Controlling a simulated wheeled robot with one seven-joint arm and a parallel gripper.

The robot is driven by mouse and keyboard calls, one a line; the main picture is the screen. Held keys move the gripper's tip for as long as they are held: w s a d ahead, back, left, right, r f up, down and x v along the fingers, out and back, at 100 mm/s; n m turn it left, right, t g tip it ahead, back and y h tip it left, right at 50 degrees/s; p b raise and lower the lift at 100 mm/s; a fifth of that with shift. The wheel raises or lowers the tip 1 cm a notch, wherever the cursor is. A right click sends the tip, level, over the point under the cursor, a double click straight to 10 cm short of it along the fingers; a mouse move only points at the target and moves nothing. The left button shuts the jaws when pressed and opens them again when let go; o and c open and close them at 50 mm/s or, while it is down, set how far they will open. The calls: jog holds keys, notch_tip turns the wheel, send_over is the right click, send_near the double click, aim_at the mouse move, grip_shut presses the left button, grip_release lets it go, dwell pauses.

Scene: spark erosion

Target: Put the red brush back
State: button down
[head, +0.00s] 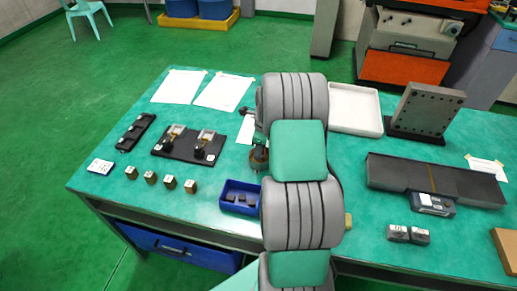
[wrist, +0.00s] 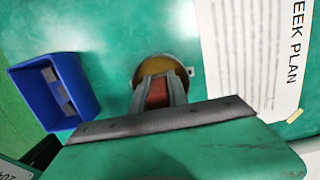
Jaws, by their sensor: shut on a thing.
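In the wrist view my gripper (wrist: 160,84) is shut on a red thing, most likely the red brush (wrist: 157,95), of which only a part shows between the fingers. Just beyond the fingertips is a round brownish-yellow holder (wrist: 163,64) on the green bench top. The fingers overlap its near side in the picture. I cannot tell whether the brush is inside the holder or above it.
A blue bin (head: 228,206) with dark pieces stands left of the holder; it also shows in the wrist view (wrist: 24,92). A printed plan sheet (wrist: 240,50) lies right of the holder in the wrist view. Several small blocks (head: 150,178) and a black fixture plate (head: 185,154) are further left.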

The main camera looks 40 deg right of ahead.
jog(key=shift+f, duration=0.15)
jog(key=c, duration=1.6)
grip_release()
jog(key=shift+o, duration=0.2)
jog(key=r, duration=0.4)
jog(key=r+b, duration=0.1)
jog(key=r, duration=0.3)
jog(key=s+d+r+b, duration=0.1)
jog(key=r, duration=0.3)
jog(key=s+a+r+n+t+h, duration=0.1)
jog(key=s+a+r+n, duration=0.3)
jog(key=a+n, duration=0.45)
jog(key=s+a+r+n, duration=0.3)
jog(key=a+r+n, duration=0.1)
jog(key=a+n, duration=0.5)
jog(key=s+a+f+n+t, duration=0.1)
jog(key=s+a+f+n, duration=0.1)
jog(key=s+a+n, duration=0.6)
jog(key=shift+s+a+n+t, duration=0.15)
jog(key=shift+s+n+t, duration=0.25)
jog(key=shift+n, duration=0.85)
